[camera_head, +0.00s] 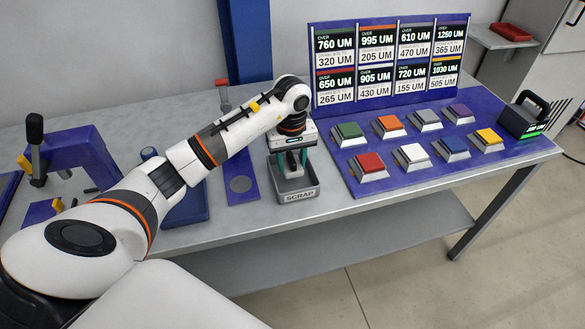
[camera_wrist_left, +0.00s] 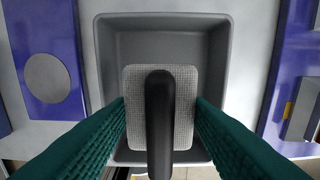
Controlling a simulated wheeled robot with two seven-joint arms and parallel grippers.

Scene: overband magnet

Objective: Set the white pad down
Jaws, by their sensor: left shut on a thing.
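My left gripper (camera_head: 291,168) points down at the grey tray marked SCRAP (camera_head: 299,196). In the left wrist view its green fingers (camera_wrist_left: 160,118) are shut on the black handle (camera_wrist_left: 160,125) of a square, whitish, textured pad (camera_wrist_left: 135,82). This white pad lies level within the outline of the grey tray (camera_wrist_left: 103,60). Whether it touches the tray floor or hangs just above it, I cannot tell. My right gripper is not in view.
A blue strip with a grey disc (camera_head: 240,184) lies left of the tray. To the right, a blue board (camera_head: 385,186) carries several coloured blocks, with a sign panel (camera_head: 388,60) behind. A dark device with a green display (camera_head: 523,122) stands at the right end.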

